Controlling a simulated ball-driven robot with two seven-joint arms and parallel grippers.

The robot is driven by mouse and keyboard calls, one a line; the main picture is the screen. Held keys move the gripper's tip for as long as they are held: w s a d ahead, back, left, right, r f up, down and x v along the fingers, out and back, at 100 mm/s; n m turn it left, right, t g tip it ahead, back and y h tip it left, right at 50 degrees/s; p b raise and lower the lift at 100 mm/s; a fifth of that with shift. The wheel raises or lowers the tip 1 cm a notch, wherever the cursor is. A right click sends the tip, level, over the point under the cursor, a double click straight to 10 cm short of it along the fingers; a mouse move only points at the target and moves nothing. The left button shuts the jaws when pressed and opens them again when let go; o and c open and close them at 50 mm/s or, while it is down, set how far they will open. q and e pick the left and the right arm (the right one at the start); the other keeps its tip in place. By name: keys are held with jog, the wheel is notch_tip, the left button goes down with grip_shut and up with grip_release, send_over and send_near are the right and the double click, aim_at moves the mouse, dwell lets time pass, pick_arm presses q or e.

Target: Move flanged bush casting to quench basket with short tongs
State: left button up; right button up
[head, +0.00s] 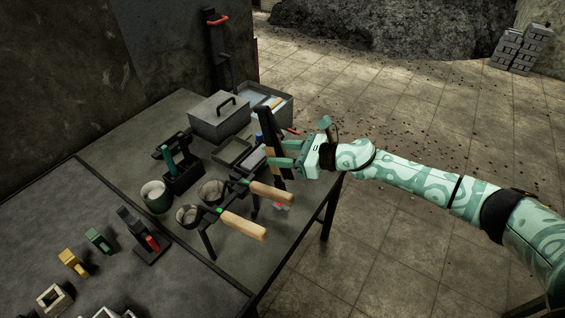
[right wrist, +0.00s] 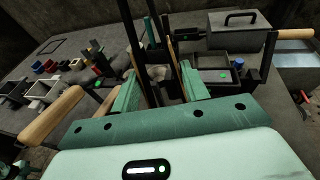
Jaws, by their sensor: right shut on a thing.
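My right gripper (head: 271,153) is over the far right part of the bench. It is shut on a tall dark tool with tan wooden strips, which look like the short tongs (head: 266,125). In the right wrist view the dark bars and tan strips of the tongs (right wrist: 172,62) stand between the teal fingers of the gripper (right wrist: 160,90). The lower end of the tongs is hard to make out against the dark things behind. I cannot pick out the flanged bush casting or the quench basket for certain. My left gripper is not in view.
Two ladles with wooden handles (head: 242,225) lie on a stand in front of the gripper. A lidded grey box (head: 219,118) and an open bin (head: 288,112) stand behind. A green-grey cup (head: 156,196) and small coloured blocks (head: 73,262) are to the left. Open floor lies right.

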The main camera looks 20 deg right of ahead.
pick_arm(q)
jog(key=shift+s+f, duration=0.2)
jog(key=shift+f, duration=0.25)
pick_arm(e)
jog(key=shift+d+f+t, duration=0.25)
jog(key=shift+f+t, duration=0.05)
jog(key=shift+f, duration=0.5)
